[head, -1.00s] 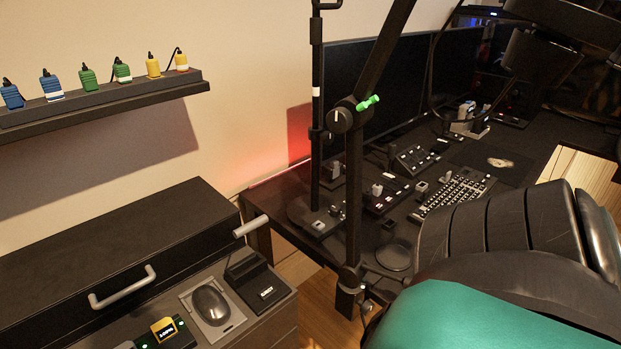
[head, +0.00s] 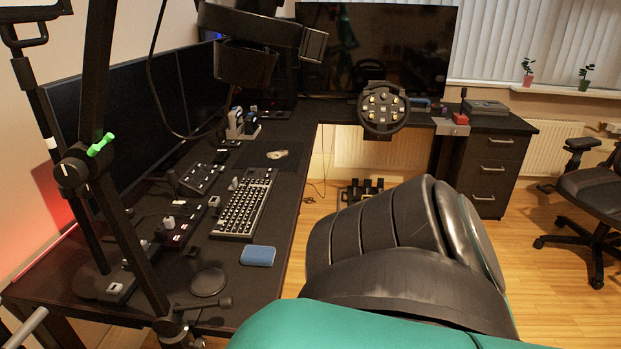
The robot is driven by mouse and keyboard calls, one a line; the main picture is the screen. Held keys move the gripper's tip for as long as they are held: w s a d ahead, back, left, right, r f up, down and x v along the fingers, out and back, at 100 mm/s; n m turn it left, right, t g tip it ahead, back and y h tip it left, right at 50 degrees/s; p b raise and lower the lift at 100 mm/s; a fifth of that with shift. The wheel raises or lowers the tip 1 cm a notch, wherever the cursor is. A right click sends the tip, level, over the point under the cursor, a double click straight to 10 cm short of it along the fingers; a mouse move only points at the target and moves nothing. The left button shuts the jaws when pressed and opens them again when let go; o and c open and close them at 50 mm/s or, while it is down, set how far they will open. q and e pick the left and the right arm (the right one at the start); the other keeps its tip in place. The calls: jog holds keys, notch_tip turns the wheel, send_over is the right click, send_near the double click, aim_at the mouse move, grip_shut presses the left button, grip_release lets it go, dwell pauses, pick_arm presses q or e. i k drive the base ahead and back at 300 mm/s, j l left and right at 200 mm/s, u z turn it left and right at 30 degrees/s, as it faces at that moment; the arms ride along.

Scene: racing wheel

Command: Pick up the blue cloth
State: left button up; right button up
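A small blue folded piece (head: 258,255), which looks like the blue cloth, lies flat on the black desk (head: 284,215). It is near the desk's front edge, just below the keyboard (head: 244,202) in the picture. Nothing covers it. Neither of my grippers shows in the head view.
A large black and teal padded seat (head: 390,235) fills the lower middle, right of the blue piece. A black stand with a green knob (head: 102,145) rises at left. Dark monitors (head: 118,125) line the back. A steering wheel (head: 383,108) is farther off.

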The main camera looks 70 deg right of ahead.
aim_at(263, 256)
jog(key=z, duration=2)
